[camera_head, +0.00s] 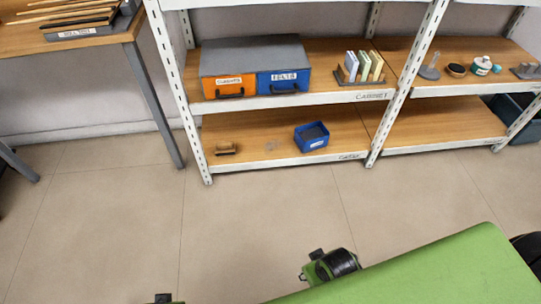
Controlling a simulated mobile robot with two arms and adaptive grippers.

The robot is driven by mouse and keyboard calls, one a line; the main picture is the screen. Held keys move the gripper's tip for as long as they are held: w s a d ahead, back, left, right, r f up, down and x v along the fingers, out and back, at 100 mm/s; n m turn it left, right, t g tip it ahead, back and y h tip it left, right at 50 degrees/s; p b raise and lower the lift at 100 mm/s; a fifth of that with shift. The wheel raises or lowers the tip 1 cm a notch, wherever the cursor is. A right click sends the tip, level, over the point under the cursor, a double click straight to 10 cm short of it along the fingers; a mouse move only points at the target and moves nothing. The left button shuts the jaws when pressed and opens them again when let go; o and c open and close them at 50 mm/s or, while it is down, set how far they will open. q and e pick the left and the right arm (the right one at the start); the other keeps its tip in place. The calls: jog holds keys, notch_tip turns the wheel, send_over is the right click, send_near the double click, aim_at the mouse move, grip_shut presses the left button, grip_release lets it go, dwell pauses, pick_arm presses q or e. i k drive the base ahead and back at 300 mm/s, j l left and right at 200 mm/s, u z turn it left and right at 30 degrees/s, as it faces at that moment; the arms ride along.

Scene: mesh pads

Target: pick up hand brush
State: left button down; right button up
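A small brown block-like object that looks like the hand brush (225,148) lies on the lower wooden shelf (350,125) at its left end, near the front edge. It is small in the picture, so its bristles cannot be made out clearly. Green and black parts of my own body show at the bottom of the head view. Neither of my grippers' fingers can be seen, and nothing of mine is near the shelf.
A blue bin (312,137) stands on the same shelf, right of the brush. Above are an orange drawer (228,86) and a blue drawer (283,80). White posts frame the rack. A table (70,38) stands at left. The tiled floor (130,220) before the rack is clear.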

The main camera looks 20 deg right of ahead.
aim_at(223, 148)
jog(key=i+j+u, duration=0.15)
jog(key=i+j, duration=1.1)
